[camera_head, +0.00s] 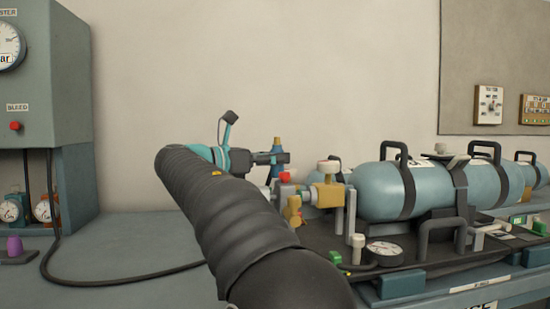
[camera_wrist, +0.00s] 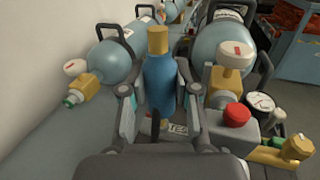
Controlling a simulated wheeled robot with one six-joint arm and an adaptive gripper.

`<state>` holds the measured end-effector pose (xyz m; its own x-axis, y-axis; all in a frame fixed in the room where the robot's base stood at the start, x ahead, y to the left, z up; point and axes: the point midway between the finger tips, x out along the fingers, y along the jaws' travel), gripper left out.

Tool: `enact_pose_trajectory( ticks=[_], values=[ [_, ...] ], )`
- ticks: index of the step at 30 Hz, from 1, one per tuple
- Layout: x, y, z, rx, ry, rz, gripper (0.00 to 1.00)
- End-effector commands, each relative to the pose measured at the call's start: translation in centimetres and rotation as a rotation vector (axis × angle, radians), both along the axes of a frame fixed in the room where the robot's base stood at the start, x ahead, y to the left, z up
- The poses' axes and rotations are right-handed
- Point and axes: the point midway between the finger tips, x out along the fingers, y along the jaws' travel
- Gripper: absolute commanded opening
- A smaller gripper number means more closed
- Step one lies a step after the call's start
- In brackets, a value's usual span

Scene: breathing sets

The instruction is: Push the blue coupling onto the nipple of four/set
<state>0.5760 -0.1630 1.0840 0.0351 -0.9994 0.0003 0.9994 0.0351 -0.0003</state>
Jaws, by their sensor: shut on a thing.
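My gripper (camera_head: 272,158) is level in front of the nearest breathing set and points right in the head view. In the wrist view its two fingers (camera_wrist: 159,98) are closed on the sides of the blue coupling (camera_wrist: 158,82). The coupling has a brass end that points up in that view. In the head view the coupling (camera_head: 277,149) stands up behind the gripper, close to the set's brass valve (camera_head: 328,194) and red knob (camera_head: 285,177). The valve also shows in the wrist view (camera_wrist: 222,84). I cannot make out the nipple or which set is four.
Blue-grey cylinders (camera_head: 385,190) with black handles lie in a row to the right. A gauge (camera_head: 384,251) sits at the front. A grey-green panel cabinet (camera_head: 60,100) stands at left, and a black hose (camera_head: 120,281) crosses the bench.

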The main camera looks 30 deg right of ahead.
Motion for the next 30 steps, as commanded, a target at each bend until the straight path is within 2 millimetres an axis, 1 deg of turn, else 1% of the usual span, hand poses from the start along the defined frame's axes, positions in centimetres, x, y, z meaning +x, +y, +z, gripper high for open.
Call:
enact_pose_trajectory(
  ticks=[7, 30],
  values=[
    [0.0, 0.0, -0.1, 0.0, 0.0, 0.0, 0.0],
    [0.0, 0.0, -1.8, 0.0, -0.001, 0.0, 0.0]
  ],
)
